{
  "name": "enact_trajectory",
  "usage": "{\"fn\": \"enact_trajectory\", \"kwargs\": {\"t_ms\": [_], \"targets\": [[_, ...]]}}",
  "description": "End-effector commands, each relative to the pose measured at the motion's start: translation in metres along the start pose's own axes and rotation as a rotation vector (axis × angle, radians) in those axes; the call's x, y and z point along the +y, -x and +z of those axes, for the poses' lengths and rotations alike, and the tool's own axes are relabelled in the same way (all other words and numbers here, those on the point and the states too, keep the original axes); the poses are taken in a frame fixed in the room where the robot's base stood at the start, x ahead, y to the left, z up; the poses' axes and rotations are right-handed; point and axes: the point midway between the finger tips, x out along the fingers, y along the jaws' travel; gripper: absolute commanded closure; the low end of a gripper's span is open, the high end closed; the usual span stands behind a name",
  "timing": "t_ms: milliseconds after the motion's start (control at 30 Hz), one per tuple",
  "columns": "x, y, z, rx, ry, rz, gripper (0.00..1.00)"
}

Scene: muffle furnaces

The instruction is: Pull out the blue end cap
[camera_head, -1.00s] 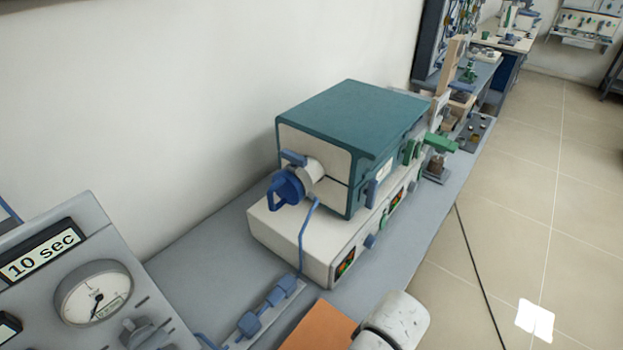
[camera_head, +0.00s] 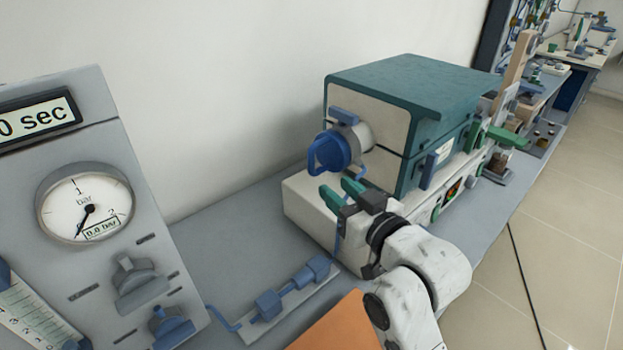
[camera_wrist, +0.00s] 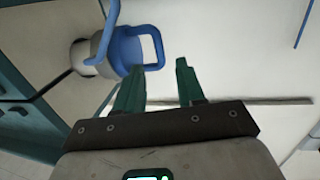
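The blue end cap (camera_head: 332,151) with its loop handle sits on the white tube end at the left face of the furnace (camera_head: 400,125). In the wrist view the cap (camera_wrist: 128,50) shows at the upper left, its handle just beyond the left fingertip. My gripper (camera_head: 341,192) has green fingers, which stand apart with nothing between them. It is below and slightly right of the cap in the head view. In the wrist view the open fingers (camera_wrist: 160,75) point up toward the handle's right side; I cannot tell whether they touch it.
A grey panel with a pressure gauge (camera_head: 84,208) stands at the left. A blue valve line (camera_head: 290,288) lies on the bench in front of the furnace. An orange sheet (camera_head: 340,325) is at the bottom. The wall is behind the furnace.

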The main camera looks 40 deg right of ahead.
Motion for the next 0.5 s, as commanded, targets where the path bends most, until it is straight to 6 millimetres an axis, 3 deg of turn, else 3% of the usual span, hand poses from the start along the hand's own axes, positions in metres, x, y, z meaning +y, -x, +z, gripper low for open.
{"fn": "enact_trajectory", "kwargs": {"t_ms": [233,500], "targets": [[0.003,-0.015,-0.012,0.054,0.000,0.005,0.61],[0.003,-0.062,-0.015,0.051,0.000,0.005,0.61]]}}
